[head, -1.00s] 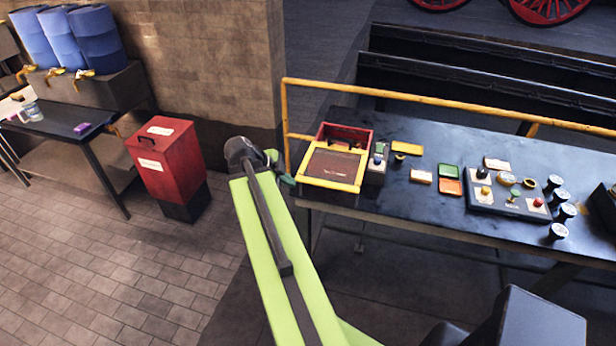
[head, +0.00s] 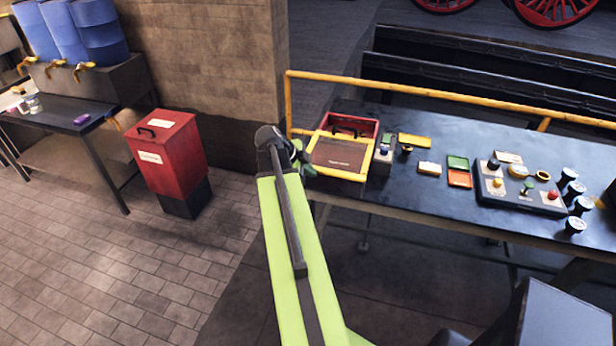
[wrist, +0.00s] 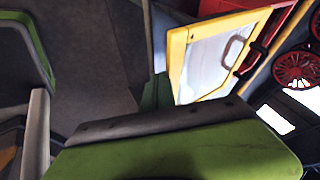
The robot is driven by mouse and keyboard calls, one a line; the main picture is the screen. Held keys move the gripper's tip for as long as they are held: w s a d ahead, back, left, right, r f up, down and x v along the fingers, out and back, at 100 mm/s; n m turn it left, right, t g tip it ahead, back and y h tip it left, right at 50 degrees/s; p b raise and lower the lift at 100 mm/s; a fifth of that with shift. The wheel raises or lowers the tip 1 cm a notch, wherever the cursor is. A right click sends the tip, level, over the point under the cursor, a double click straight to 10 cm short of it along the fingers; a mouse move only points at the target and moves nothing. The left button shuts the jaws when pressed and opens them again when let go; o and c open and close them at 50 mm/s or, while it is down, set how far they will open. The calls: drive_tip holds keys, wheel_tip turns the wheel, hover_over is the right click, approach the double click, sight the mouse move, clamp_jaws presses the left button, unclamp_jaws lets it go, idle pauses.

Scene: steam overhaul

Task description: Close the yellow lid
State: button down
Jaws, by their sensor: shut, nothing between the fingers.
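The yellow lid (head: 319,149) is a yellow frame around a brown panel, at the near side of a red box (head: 370,129) on the dark table. It lies open, folded out toward the front, and the box's inside shows behind it. In the wrist view the yellow lid (wrist: 176,55) has a pale, shiny panel with a handle. My gripper (head: 304,168) is shut and empty, with green fingers at the lid's left front edge. In the wrist view, my gripper (wrist: 157,92) is just left of the lid's lower corner. I cannot tell whether they touch.
A yellow rail (head: 430,92) runs along the table's back edge. A small grey block (head: 383,156), coloured cards and a control panel (head: 515,190) lie right of the box. A red bin (head: 165,155) stands on the floor to the left, with open floor before it.

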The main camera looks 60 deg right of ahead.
sight(325, 151)
drive_tip(key=shift+d, duration=0.1)
drive_tip(key=w+d, duration=0.1)
drive_tip(key=d, duration=0.4)
drive_tip(key=w+d, duration=0.2)
drive_tip(key=d, duration=0.4)
drive_tip(key=w+d, duration=0.2)
drive_tip(key=d, duration=0.3)
drive_tip(key=shift+w+d, duration=0.2)
drive_tip(key=shift+d, duration=0.1)
drive_tip(key=shift+w+d+r, duration=0.1)
drive_tip(key=shift+d, duration=0.2)
drive_tip(key=a, duration=0.2)
drive_tip(key=s+a, duration=0.1)
drive_tip(key=a, duration=0.1)
drive_tip(key=shift+s+a, duration=0.1)
drive_tip(key=shift+s, duration=0.1)
drive_tip(key=p+v, duration=0.8)
drive_tip(key=v, duration=0.2)
